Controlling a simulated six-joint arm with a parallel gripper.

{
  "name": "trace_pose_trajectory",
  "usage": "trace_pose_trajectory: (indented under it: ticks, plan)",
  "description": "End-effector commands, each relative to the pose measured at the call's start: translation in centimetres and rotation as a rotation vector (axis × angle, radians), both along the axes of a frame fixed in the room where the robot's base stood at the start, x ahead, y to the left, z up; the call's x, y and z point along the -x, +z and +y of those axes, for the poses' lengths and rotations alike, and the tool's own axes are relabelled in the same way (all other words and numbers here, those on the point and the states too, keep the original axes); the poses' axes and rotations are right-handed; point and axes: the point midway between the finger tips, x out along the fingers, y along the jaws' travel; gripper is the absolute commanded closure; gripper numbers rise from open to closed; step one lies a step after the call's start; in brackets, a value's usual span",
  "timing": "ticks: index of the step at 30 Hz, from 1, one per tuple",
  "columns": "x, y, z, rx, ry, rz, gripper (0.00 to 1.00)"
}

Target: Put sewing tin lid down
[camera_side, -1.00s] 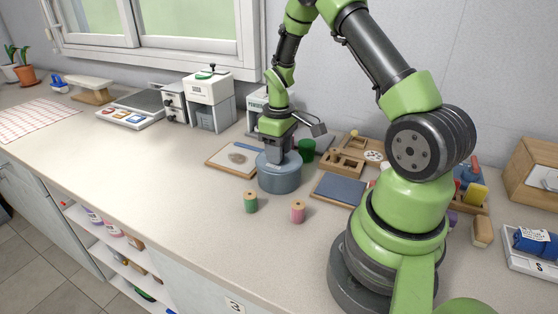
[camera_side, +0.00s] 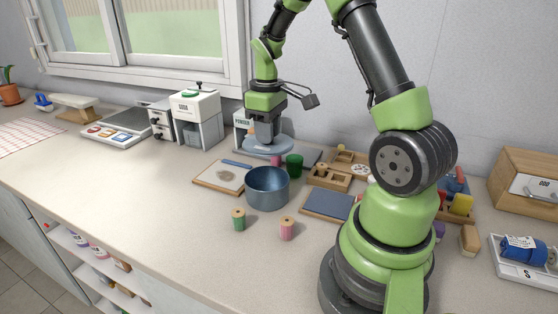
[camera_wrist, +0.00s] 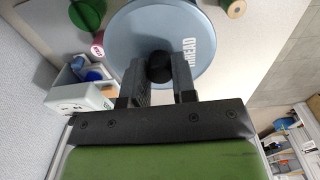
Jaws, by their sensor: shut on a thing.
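The sewing tin lid (camera_side: 284,145) is a flat blue-grey disc. In the wrist view the lid (camera_wrist: 200,22) shows the word THREAD and a black knob. My gripper (camera_side: 265,136) is shut on that knob; in the wrist view its fingers (camera_wrist: 160,72) stand on both sides of it. The lid is roughly level at the back of the counter, behind the tin; I cannot tell whether it touches anything below. The open blue tin (camera_side: 267,194) stands upright on the counter, its inside visible.
A board (camera_side: 222,176) lies left of the tin. Green (camera_side: 239,221) and pink (camera_side: 287,230) spools stand in front.

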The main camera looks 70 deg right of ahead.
Motion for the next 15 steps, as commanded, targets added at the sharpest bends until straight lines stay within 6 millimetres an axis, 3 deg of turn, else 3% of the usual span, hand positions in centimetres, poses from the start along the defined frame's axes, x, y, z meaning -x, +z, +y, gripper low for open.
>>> trace_pose_trajectory:
  ticks: [9,15]
  plan:
    - [9.4,-1.9,-2.9,-0.006,-0.009,0.005,0.98]
    - [13.3,-3.0,-2.8,-0.004,-0.005,0.001,0.98]
